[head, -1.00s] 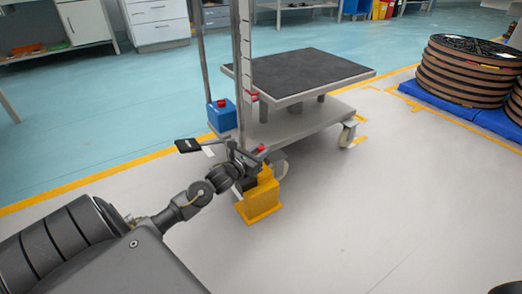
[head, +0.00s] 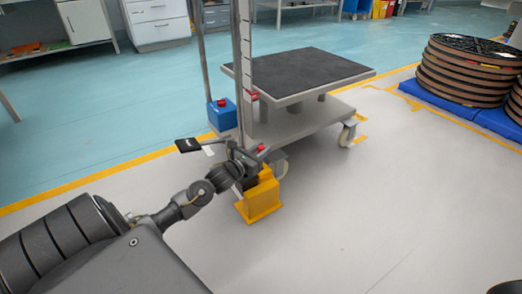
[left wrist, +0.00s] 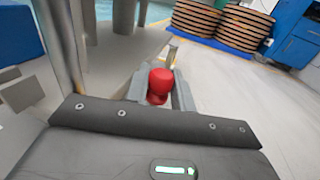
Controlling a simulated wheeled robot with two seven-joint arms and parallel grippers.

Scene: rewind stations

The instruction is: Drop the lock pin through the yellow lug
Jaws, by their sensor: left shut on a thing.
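The lock pin's red knob (left wrist: 159,84) sits between the fingers of my left gripper (left wrist: 160,92) in the left wrist view. In the head view, the left gripper (head: 256,156) is shut on the pin, whose red knob (head: 262,147) shows at the fingertips. The yellow lug (head: 261,198) stands on the floor side of the cart, just below the gripper. The pin's shaft and the lug's hole are hidden, so I cannot tell whether the pin is in the lug. My right gripper is not in view.
A grey lift cart (head: 300,128) with a dark-topped platform (head: 300,72) and an upright mast (head: 243,70) stands right behind the gripper. A blue box with a red button (head: 222,115) is beside the mast. Stacked reels (head: 470,70) stand at right. The floor in front is clear.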

